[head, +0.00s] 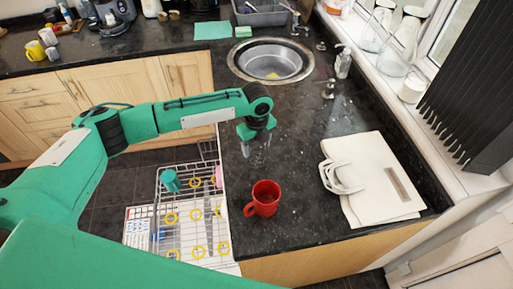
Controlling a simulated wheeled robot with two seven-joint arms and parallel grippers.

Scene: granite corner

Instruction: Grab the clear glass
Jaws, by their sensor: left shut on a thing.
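My left gripper (257,132) hangs from the arm that reaches in from the left, above the dark counter near its left edge. It is shut on the clear glass (257,158), which shows only faintly just below the jaws. The glass's outline is hard to make out against the dark granite, and I cannot tell whether its base touches the counter. My right gripper is not in view.
A red mug (265,199) stands on the counter in front of the glass. A white bag (372,180) lies to the right. A round sink (270,62) is behind. An open dishwasher rack (190,215) with a teal cup (170,180) sits lower left.

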